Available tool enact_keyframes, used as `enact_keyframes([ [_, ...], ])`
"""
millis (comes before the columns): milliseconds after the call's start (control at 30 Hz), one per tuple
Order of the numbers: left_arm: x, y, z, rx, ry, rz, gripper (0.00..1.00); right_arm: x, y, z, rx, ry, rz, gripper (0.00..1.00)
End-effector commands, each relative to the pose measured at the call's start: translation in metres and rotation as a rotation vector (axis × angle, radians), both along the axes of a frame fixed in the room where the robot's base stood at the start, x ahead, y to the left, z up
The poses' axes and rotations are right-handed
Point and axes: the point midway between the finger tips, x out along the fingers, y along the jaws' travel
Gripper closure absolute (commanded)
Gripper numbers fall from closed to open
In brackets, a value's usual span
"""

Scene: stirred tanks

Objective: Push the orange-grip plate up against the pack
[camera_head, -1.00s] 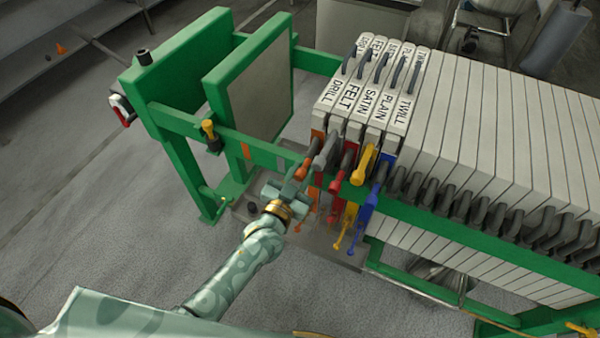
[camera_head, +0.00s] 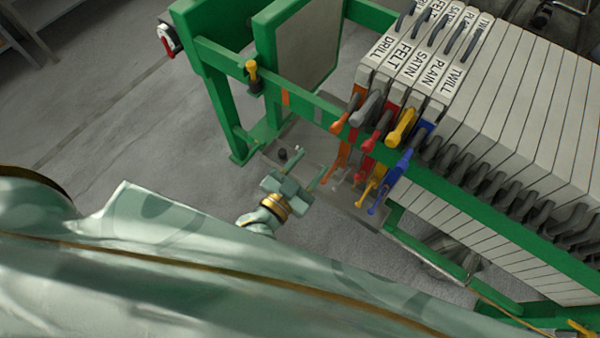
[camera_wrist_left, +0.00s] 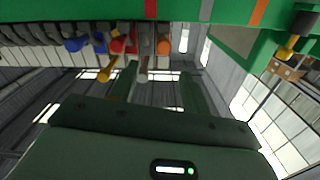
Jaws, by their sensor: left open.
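The orange-grip plate (camera_head: 372,72), labelled DRILL, is the leftmost of the labelled plates. Its top lies flush beside the FELT plate (camera_head: 395,78) with no clear gap. Its orange grip (camera_head: 344,122) reaches over the green rail, and it also shows in the wrist view (camera_wrist_left: 163,47). The pack (camera_head: 530,120) of pale plates continues to the right. My left gripper (camera_head: 309,168) is open and empty, below and left of the orange grip and apart from it. In the wrist view the fingers (camera_wrist_left: 160,82) stand apart, pointing up towards the grips. My right gripper is out of view.
Grey, red, yellow (camera_head: 402,127) and blue grips sit close together right of the orange one. The green rail (camera_head: 305,108) runs in front. A green-framed plate (camera_head: 305,50) stands left across an open gap. A grey tray (camera_head: 305,142) lies below.

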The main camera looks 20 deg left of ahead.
Motion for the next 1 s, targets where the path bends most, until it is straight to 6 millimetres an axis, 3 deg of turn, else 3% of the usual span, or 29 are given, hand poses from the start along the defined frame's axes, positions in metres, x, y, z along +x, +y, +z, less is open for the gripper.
enact_keyframes([
  [100, -0.02, 0.005, 0.0, 0.0, 0.001, -0.001, 0.53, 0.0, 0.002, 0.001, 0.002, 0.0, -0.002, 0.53],
  [233, -0.031, 0.008, 0.0, 0.0, 0.0, -0.001, 0.53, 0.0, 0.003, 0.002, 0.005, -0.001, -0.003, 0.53],
  [867, -0.034, 0.008, 0.0, -0.008, 0.002, -0.001, 0.53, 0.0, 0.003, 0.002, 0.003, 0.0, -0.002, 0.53],
  [933, -0.034, 0.006, -0.006, -0.03, 0.037, -0.012, 0.53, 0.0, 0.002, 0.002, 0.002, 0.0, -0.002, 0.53],
  [1000, -0.043, 0.004, -0.033, -0.029, 0.133, -0.033, 0.53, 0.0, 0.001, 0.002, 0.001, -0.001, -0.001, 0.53],
])
